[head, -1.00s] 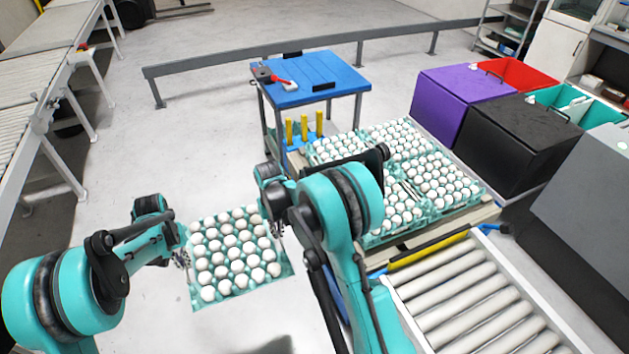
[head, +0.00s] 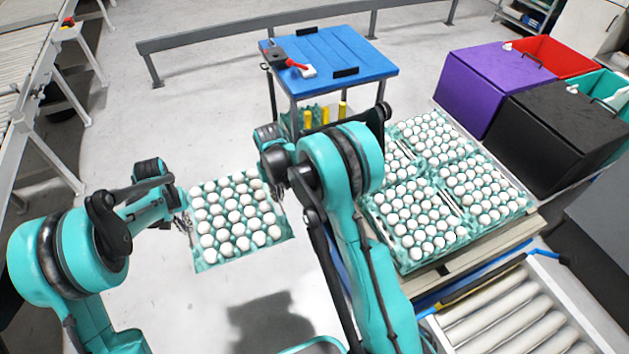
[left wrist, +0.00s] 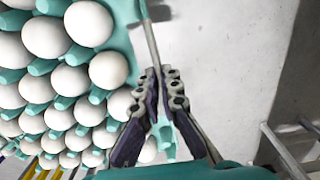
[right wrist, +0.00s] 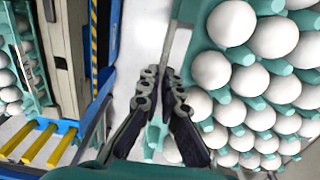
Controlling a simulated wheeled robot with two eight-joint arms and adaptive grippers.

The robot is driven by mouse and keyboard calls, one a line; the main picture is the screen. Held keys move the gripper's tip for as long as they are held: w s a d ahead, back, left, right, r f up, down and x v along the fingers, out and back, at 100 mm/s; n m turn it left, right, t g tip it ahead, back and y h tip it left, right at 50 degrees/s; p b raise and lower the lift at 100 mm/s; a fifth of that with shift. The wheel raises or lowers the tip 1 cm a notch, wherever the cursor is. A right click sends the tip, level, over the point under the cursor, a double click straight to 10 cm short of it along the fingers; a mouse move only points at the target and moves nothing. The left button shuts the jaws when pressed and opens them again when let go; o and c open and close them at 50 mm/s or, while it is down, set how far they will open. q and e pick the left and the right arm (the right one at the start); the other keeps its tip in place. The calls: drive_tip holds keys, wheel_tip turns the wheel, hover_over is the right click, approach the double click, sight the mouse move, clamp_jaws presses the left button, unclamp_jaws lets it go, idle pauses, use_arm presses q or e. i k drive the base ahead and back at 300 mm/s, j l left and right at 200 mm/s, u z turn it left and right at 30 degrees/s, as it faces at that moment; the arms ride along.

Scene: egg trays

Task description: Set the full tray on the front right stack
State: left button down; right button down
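The full egg tray (head: 243,257), turquoise with white eggs, hangs level above the floor. My left gripper (head: 184,219) is shut on its left edge and my right gripper (head: 276,190) on its right edge. Each wrist view shows closed fingers at the tray's rim, in the left wrist view (left wrist: 160,78) and the right wrist view (right wrist: 162,78). Egg stacks stand on a pallet to the right: a near one (head: 432,258), a right one (head: 507,216) and two further back. My right arm partly hides the back left stack.
A roller conveyor (head: 500,312) lies in front of the pallet (head: 490,258). Purple (head: 490,85) and black (head: 555,130) boxes stand right of the stacks. Open floor surrounds the held tray.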

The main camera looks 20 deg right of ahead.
sight(421, 214)
drive_tip(key=i, duration=0.9)
drive_tip(key=i+j+z, duration=0.1)
drive_tip(key=i+z, duration=0.4)
drive_tip(key=z, duration=2.5)
